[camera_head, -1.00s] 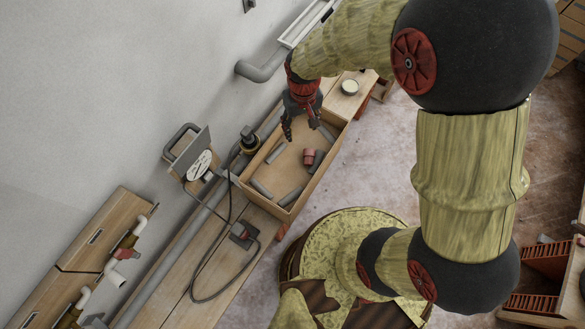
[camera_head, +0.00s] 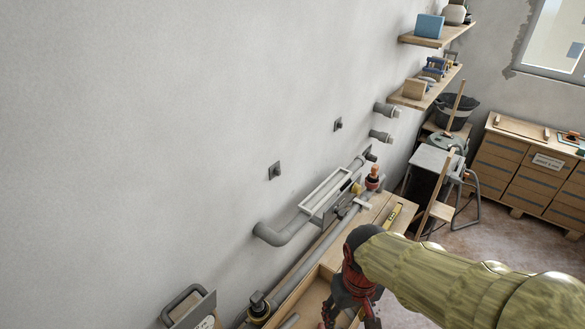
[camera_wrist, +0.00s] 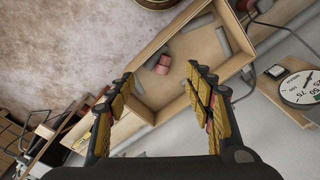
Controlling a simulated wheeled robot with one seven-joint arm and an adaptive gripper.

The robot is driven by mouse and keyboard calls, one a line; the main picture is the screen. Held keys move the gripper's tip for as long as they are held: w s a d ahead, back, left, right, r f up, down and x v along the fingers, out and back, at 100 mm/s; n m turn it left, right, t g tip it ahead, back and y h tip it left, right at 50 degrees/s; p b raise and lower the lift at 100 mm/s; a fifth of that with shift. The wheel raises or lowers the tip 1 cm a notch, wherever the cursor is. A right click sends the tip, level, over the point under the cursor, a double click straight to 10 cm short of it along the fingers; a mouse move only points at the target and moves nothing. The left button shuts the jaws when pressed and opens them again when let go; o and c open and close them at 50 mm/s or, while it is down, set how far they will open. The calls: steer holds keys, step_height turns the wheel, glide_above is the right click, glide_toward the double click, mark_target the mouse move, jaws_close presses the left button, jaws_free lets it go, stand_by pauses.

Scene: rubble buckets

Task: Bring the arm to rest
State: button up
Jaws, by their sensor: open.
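My gripper (camera_head: 350,310) shows at the bottom of the head view, at the end of my arm, partly cut off by the lower edge. In the wrist view my gripper (camera_wrist: 165,92) has its two fingers wide apart with nothing between them. It hangs above a wooden tray (camera_wrist: 148,52). The tray holds a red cylinder (camera_wrist: 163,65) and several grey pipe pieces (camera_wrist: 223,40), all apart from the fingers. In the head view only part of the tray (camera_head: 312,300) shows, beside my gripper.
A grey pipe (camera_head: 285,233) runs along the wall behind the bench. A round gauge (camera_wrist: 299,88) lies right of the tray in the wrist view. Shelves (camera_head: 430,88) and a drawer cabinet (camera_head: 528,165) stand farther back. Open floor (camera_wrist: 60,45) shows left of the tray.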

steer(key=s+d+r+m+t+b, duration=0.2)
steer(key=s+d+t+b, duration=0.3)
steer(key=b, duration=0.5)
steer(key=shift+d+r, duration=0.75)
steer(key=shift+d, duration=0.1)
steer(key=shift+c, duration=0.8)
